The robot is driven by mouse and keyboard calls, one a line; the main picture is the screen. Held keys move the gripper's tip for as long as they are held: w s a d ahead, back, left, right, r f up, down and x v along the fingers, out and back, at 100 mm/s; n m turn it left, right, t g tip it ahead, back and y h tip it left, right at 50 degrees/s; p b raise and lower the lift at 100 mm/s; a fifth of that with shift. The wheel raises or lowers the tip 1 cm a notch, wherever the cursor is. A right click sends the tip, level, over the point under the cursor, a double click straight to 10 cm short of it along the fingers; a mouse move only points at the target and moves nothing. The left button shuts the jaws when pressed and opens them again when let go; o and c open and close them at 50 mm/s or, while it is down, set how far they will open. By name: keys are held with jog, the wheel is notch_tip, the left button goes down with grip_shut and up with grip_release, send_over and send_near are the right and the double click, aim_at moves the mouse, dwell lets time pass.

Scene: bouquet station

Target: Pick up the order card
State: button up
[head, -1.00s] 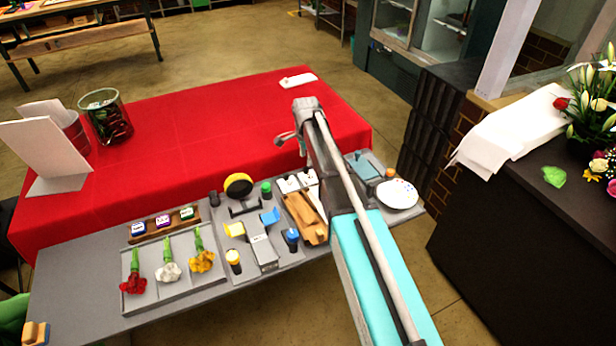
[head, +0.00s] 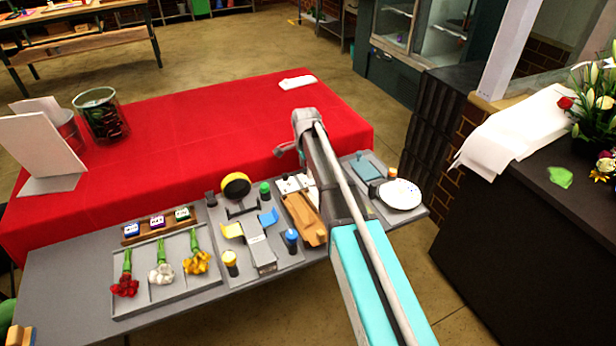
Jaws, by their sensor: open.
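I cannot tell for sure which item is the order card. A large white folded card (head: 38,142) stands upright at the left end of the red-covered table (head: 190,130). Small white pieces with dark marks (head: 289,185) lie on the grey bench, partly behind my arm. A flat white item (head: 297,82) lies near the far edge of the red cloth. My gripper (head: 284,150) is at the far end of my arm, above the near side of the red cloth. It is open, with nothing seen in it; its fingertips are small and partly hidden.
The grey bench (head: 75,290) holds a tray (head: 190,292) with red, white and yellow flowers, a tape dispenser-like item, small bottles and a white plate (head: 400,194). A glass vase (head: 101,115) stands at the left. The middle of the red cloth is clear.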

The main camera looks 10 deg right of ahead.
aim_at(309, 184)
grip_shut()
dwell(0.4)
jog(key=shift+r, duration=0.25)
jog(key=shift+r+p, duration=0.7)
jog(key=shift+p, duration=0.25)
jog(key=s+d+r+p, duration=0.1)
jog(key=s+r+p, duration=1)
jog(key=s, duration=0.3)
jog(key=shift+d, duration=0.15)
